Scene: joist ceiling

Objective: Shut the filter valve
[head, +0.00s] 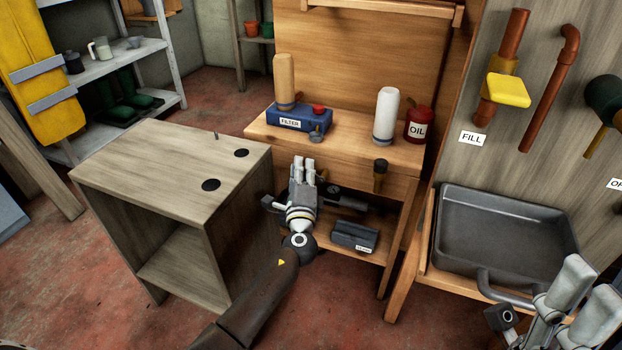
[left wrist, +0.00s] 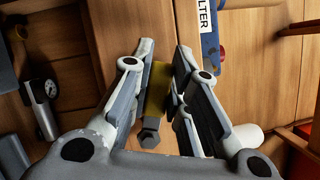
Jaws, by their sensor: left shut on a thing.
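The blue filter unit (head: 303,114), marked FILTER, stands at the left of the wooden bench, with a red knob (head: 319,109) and a tan cylinder (head: 285,78) on it. Its label edge also shows in the left wrist view (left wrist: 209,45). My left gripper (head: 304,164) is at the bench front, just below the unit. In the left wrist view its fingers (left wrist: 164,55) are shut on a yellow valve handle (left wrist: 157,88) with a dark hexagonal end. In the head view the gripper hides this handle. My right gripper (head: 582,298), at the lower right, looks open and empty.
A similar dark and brass fitting (head: 380,172) hangs at the bench front, right of my left gripper. A white bottle (head: 386,115) and red oil can (head: 418,124) stand on the bench. A wooden cabinet (head: 180,165) is left; a grey tray (head: 500,232) is right.

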